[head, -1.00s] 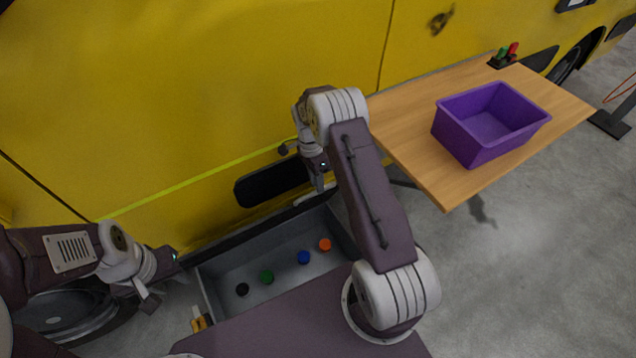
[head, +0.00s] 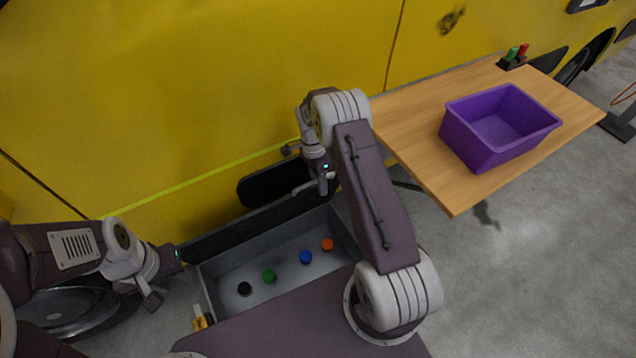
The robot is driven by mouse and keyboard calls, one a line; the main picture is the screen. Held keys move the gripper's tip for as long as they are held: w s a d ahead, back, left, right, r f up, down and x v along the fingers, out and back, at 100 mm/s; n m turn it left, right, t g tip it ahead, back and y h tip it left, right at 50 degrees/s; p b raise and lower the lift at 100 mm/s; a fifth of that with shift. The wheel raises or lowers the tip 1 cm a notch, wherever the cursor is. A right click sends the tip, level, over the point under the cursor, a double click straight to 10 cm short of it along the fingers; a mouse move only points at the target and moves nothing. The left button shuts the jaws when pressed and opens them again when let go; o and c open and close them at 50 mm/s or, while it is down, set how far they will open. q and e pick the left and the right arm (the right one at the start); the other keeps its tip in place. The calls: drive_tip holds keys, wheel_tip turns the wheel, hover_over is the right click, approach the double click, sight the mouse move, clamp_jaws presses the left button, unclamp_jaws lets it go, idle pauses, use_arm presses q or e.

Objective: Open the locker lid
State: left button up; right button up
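The grey locker (head: 212,291) is low beside the yellow vehicle, its inside exposed. Its dark lid (head: 225,236) stands raised along the back edge, next to the vehicle. Inside lie a black piece (head: 244,289), a green piece (head: 269,276), a blue piece (head: 306,257) and an orange piece (head: 327,245). My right gripper (head: 313,188) points down at the right end of the lid, its fingers apart; whether it touches the lid is unclear. My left gripper (head: 170,284) is open and empty at the locker's left end. My body hides the locker's front.
A wooden table (head: 413,141) at the right holds a purple bin (head: 485,150) and a small dark holder with green and red items (head: 514,58). The yellow vehicle side (head: 200,90) closes off the back. Grey floor (head: 540,260) is clear at the right.

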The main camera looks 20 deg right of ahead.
drive_tip(key=shift+d, duration=0.1)
drive_tip(key=r, duration=0.3)
drive_tip(key=w+r, duration=0.1)
drive_tip(key=r, duration=0.2)
drive_tip(key=r+p, duration=0.1)
drive_tip(key=r, duration=0.2)
drive_tip(key=shift+w, duration=0.25)
use_arm(q)
drive_tip(key=shift+d+r, duration=0.1)
drive_tip(key=shift+r, duration=0.5)
use_arm(e)
drive_tip(key=shift+w, duration=0.2)
drive_tip(key=shift+c, duration=0.4)
